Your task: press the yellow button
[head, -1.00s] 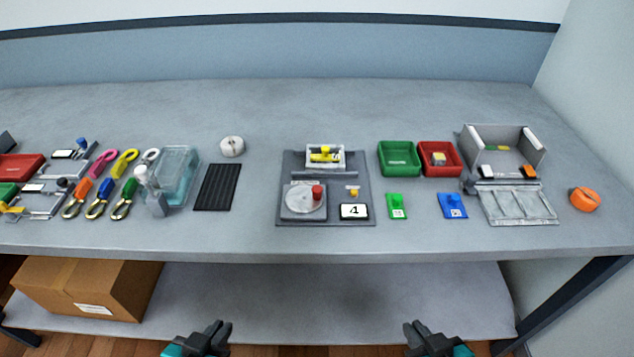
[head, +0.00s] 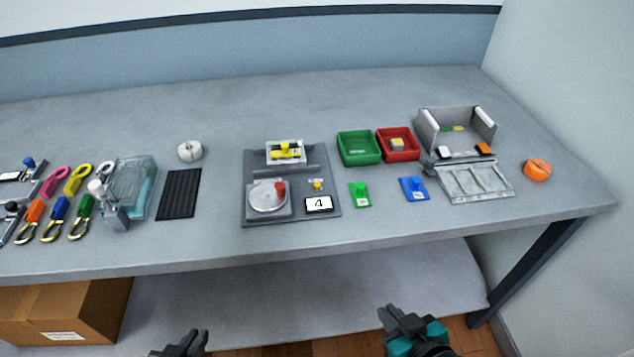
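A small yellow button (head: 317,184) sits on the dark grey panel (head: 248,211) on the table, just above a white display (head: 319,204) that reads 4. A second yellow piece (head: 287,150) lies in a light holder at the back of the same panel. My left gripper (head: 198,338) is at the bottom edge, in front of the table and well apart from the button. My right gripper (head: 386,314) is also below the table front, apart from everything. Both look empty; their finger gaps are unclear.
A grey open box (head: 456,130) is further right. The table front edge lies between grippers and panel.

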